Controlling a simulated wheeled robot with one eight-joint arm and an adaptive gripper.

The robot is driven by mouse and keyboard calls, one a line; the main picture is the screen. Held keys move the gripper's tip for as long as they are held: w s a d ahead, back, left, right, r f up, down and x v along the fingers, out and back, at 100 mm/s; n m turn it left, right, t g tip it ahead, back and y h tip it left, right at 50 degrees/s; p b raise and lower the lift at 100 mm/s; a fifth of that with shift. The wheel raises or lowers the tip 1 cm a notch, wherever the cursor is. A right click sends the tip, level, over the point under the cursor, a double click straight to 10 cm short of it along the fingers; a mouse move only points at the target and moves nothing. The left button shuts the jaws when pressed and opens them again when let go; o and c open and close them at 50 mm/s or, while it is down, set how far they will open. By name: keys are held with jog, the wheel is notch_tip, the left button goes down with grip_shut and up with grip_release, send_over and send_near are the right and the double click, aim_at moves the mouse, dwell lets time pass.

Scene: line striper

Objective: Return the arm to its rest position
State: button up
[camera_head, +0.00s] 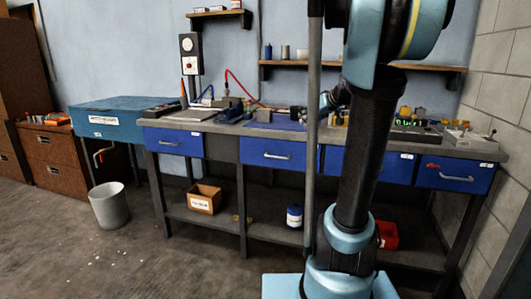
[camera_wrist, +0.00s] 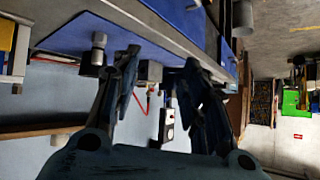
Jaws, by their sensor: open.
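My arm (camera_head: 372,140) rises in front of the workbench in the head view, light blue and black, with a bulky joint cut off by the top edge. A small blue part of it shows beside the grey post, over the bench top; my gripper's fingers are mostly hidden there. In the wrist view my gripper (camera_wrist: 161,62) shows two dark fingers spread apart with nothing held between them. That view is turned over, with the bench at the top and the wall below. A small metal cylinder (camera_wrist: 98,50) appears beside the left finger; contact cannot be told.
The workbench (camera_head: 225,128) has blue drawers and carries tools, a blue mat (camera_head: 275,124) and a red cable. A blue case (camera_head: 115,118) and a grey bin (camera_head: 109,205) stand left. A wall shelf (camera_head: 285,63) hangs behind. The floor at the front left is open.

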jog(key=s+a+f+m+g+h, duration=0.1)
jog(key=s+a+f+g, duration=0.1)
jog(key=s+f, duration=0.6)
jog(key=s+a+f+m+g+h, duration=0.15)
jog(key=s+f, duration=0.35)
jog(key=s, duration=0.7)
jog(key=s+d+f+m+g+h, duration=0.2)
jog(key=s+d+f+g+h, duration=0.1)
jog(key=s+f, duration=0.8)
jog(key=s+d, duration=0.1)
jog(key=s, duration=0.3)
jog(key=shift+f, duration=0.2)
jog(key=shift+d, duration=0.1)
jog(key=shift+w+f, duration=0.2)
jog(key=shift+w, duration=0.2)
